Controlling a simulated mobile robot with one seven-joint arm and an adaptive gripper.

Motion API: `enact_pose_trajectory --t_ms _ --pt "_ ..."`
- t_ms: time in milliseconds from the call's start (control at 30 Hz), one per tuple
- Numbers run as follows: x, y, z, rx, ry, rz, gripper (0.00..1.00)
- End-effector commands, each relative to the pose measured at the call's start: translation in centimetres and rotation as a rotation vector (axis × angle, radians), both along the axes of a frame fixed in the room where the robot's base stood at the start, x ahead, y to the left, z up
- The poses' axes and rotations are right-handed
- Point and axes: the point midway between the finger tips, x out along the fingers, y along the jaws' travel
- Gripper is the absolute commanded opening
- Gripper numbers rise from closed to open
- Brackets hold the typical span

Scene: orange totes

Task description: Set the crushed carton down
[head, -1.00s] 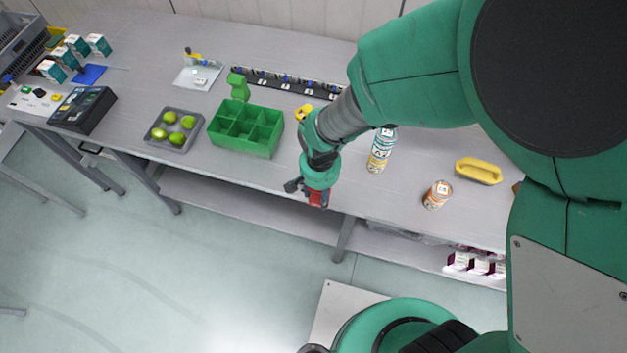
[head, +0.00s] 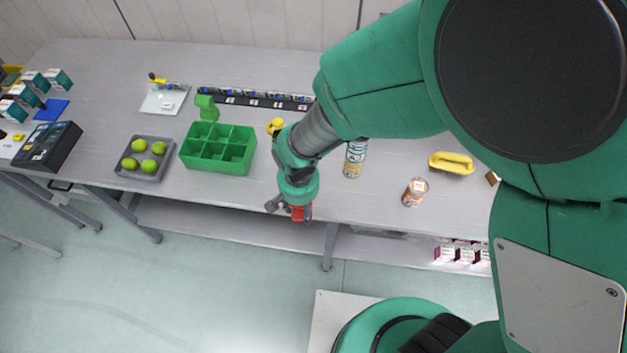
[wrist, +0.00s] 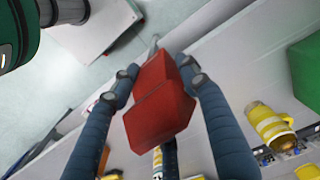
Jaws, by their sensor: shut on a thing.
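My gripper (head: 289,207) is near the front edge of the grey table (head: 95,100) in the head view, pointing down. It is shut on the crushed carton (wrist: 158,103), a red, bent box. In the wrist view the carton sits between the two dark fingers, which press on its sides. In the head view only a small red part of the carton (head: 302,213) shows below the gripper. The carton is held at about the table's front edge; I cannot tell its height above the surface.
A green divided bin (head: 217,168) and a grey tray (head: 163,173) of green fruit stand left of my gripper. Bare table lies between the cans and the front edge.

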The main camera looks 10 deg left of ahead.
Motion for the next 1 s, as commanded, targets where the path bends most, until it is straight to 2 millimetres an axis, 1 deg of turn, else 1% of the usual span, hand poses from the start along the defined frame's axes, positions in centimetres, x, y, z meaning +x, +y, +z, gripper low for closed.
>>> enact_pose_trajectory --t_ms 167,267,500,700,933,1000 --pt "0.1 0.1 1.9 0.002 -0.002 0.000 0.27" --pt "0.1 0.1 3.9 0.003 -0.004 0.000 0.27" --pt "0.1 0.1 9.2 0.003 -0.003 0.000 0.27" --pt "0.1 0.1 12.8 0.002 -0.003 0.000 0.27" --pt "0.0 0.0 16.3 0.002 -0.003 0.000 0.27" --pt "1.1 0.1 16.1 -0.001 0.001 -0.004 0.27"
